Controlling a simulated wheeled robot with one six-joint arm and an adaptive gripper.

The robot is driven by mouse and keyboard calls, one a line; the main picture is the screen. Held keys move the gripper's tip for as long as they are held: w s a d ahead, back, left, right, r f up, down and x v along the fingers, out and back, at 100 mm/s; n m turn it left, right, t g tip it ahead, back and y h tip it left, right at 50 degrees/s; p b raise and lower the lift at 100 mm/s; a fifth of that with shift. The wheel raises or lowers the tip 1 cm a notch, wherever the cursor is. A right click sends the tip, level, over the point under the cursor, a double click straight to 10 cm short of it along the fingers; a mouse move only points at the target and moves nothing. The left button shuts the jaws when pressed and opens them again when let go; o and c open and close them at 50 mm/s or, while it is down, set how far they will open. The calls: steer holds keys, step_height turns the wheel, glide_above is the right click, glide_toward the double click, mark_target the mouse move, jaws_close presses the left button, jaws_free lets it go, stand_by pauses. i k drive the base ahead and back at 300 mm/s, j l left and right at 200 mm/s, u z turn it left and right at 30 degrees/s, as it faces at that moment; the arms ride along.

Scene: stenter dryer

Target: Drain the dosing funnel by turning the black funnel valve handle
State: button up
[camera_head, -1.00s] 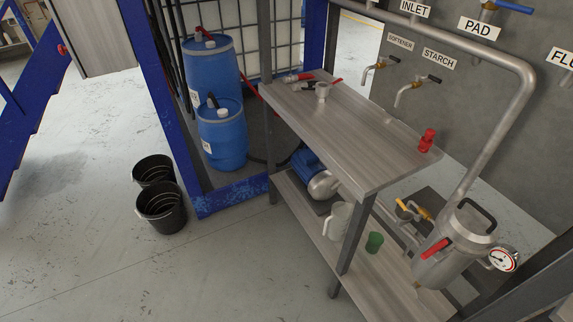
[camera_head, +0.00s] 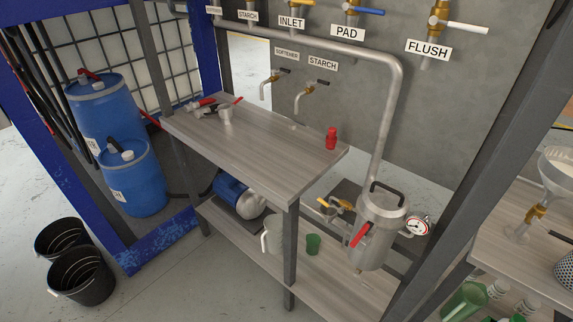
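A steel funnel (camera_head: 556,178) stands at the right edge of the view, cut off by the frame. Its bowl looks pale inside; I cannot tell whether that is liquid. A brass valve (camera_head: 536,212) sits on its stem below the bowl. A thin black handle (camera_head: 561,237) shows beside the lower stem, near the frame edge; it appears to be the funnel valve handle, and its exact position is hard to tell. My gripper is not in view.
The funnel stands over a wooden bench (camera_head: 500,246) with green bottles (camera_head: 465,300) below. A dark post (camera_head: 480,165) separates it from another bench (camera_head: 262,150). A steel tank (camera_head: 380,228) with a gauge stands left of the post. Black buckets (camera_head: 82,276) stand on the floor at left.

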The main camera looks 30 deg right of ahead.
mark_target(535, 221)
steer(key=z, duration=1.85)
steer(key=k+u, duration=0.6)
steer(key=i+l, duration=0.15)
steer(key=l+u, duration=0.05)
steer(key=l, duration=0.05)
